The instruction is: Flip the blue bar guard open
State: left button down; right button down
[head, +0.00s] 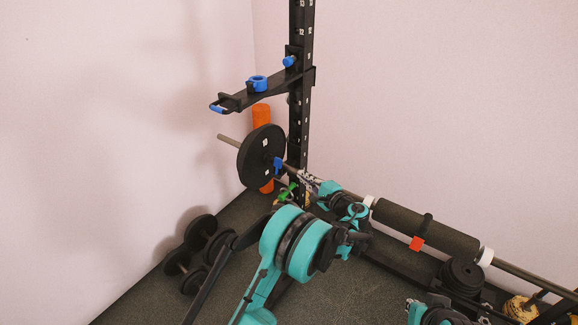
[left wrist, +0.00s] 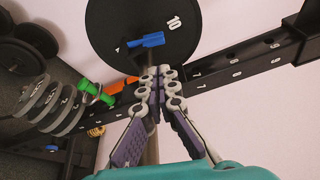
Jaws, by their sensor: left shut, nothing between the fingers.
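A blue bar guard (head: 278,165) sits on the barbell right beside the black weight plate (head: 257,153). In the left wrist view the blue guard (left wrist: 147,41) is a short blue piece lying across the plate's face, just beyond my fingertips. My left gripper (head: 291,171) is shut and empty, close to the guard on the bar. In the left wrist view its fingers (left wrist: 160,72) are together just below the guard; I cannot tell whether they touch it. The bar behind the fingers is partly hidden. My right gripper does not show clearly.
An orange roller (head: 262,114) is behind the plate. Dumbbells (head: 201,232) lie on the floor at left. A padded bar sleeve (head: 410,225) is at right.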

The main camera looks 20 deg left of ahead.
aim_at(277, 167)
pick_arm(q)
jog(key=r+b+x, duration=0.1)
jog(key=b+x, duration=0.1)
jog(key=x, duration=0.7)
jog(key=shift+w+a+f, duration=0.3)
jog(key=shift+a+f, duration=0.05)
jog(key=shift+f, duration=0.2)
